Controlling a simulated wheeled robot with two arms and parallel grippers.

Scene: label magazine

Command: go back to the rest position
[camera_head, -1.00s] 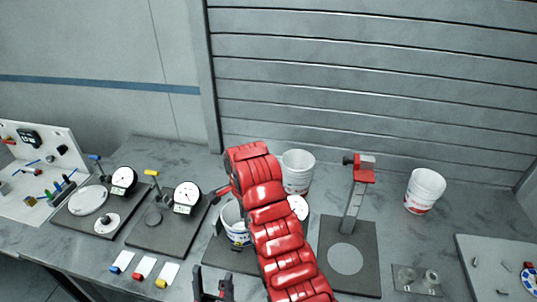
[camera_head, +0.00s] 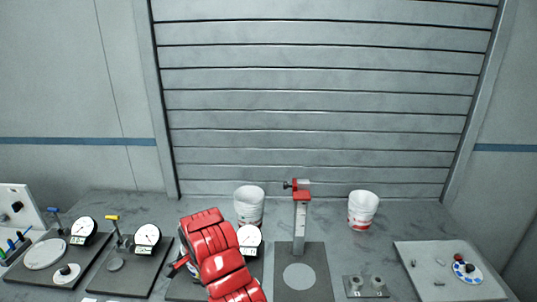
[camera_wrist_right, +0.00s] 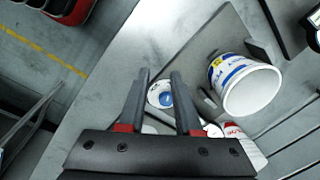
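My red arm (camera_head: 218,255) rises from the bottom edge of the head view, left of centre, over the table. A white round thing with a blue centre (camera_wrist_right: 161,95) shows in the gap, apparently beyond the fingers. A white bucket with blue print (camera_wrist_right: 245,84) lies to the right of the fingers. My left gripper is not in view.
A red-headed stand (camera_head: 300,220), two white cups (camera_head: 249,206) (camera_head: 363,209), several dial gauges (camera_head: 148,237) and a light tray (camera_head: 420,255) stand on the table. A slatted wall (camera_head: 320,100) rises behind. Bare tabletop lies between stand and right cup.

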